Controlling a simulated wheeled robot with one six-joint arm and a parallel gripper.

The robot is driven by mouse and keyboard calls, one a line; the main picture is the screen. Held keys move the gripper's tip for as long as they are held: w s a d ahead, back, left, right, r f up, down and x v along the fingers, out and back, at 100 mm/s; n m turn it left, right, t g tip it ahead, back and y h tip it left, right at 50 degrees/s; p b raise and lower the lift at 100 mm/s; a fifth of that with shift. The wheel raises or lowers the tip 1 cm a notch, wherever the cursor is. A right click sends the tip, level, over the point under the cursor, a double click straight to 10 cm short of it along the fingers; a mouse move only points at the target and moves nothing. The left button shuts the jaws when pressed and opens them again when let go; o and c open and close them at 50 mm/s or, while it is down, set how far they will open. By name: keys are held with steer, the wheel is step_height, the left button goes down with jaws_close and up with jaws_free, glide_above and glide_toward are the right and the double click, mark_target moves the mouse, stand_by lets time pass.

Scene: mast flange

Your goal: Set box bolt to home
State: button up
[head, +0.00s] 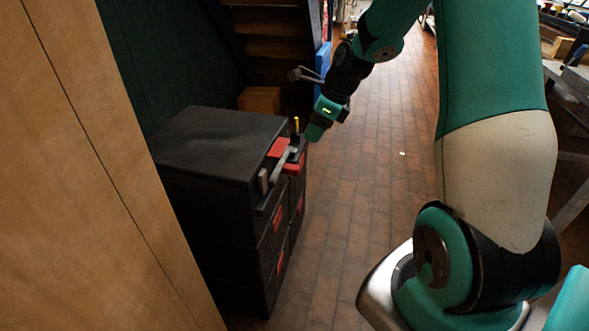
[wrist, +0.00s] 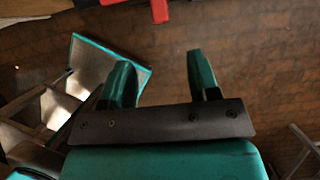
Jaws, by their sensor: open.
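A black box (head: 215,145) stands at left centre in the head view, with red panels on its right-hand face. A grey metal bar (head: 283,165), which looks like the bolt, lies along the top of that face beside a small grey block (head: 263,180). My gripper (head: 314,131) is just beyond the bar's far end, close to the box's far corner; contact cannot be told. In the wrist view my gripper (wrist: 160,68) shows two teal fingers apart, with nothing between them. A red part (wrist: 161,11) shows at the top edge there. The bolt's exact position is unclear.
A wooden panel (head: 90,170) fills the left side of the head view. Wooden steps (head: 275,45) and a cardboard-coloured box (head: 259,100) stand behind the black box. The brick floor (head: 370,190) to its right is mostly clear. Benches stand at far right.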

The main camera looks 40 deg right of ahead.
mark_target(294, 167)
steer(key=b+x, duration=0.2)
steer(key=x, duration=1.2)
steer(key=shift+c, duration=0.4)
